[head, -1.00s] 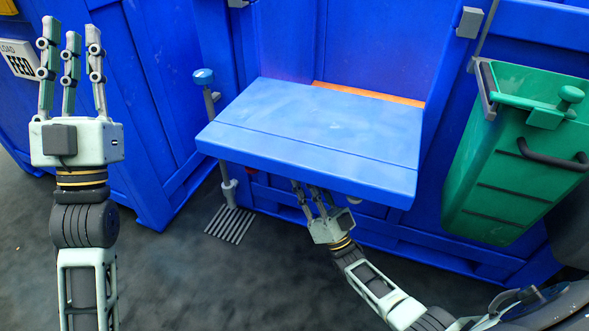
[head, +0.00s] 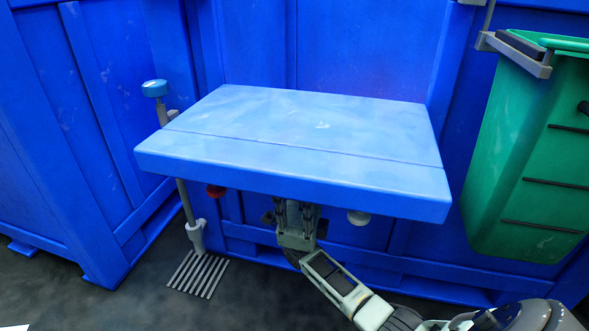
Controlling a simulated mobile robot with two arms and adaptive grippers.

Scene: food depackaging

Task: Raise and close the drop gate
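The drop gate (head: 300,125) is a thick light-blue panel that sticks out from the front of the blue bin, lowered to about flat. My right gripper (head: 296,212) is below the gate's front edge, its fingers pointing up at the underside. The fingertips are hidden behind the edge, so I cannot tell whether they touch the gate or how far they are spread. My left gripper is out of view.
A post with a blue knob (head: 154,88) stands left of the gate, above a floor grate (head: 198,273). A green bin (head: 520,150) hangs at the right.

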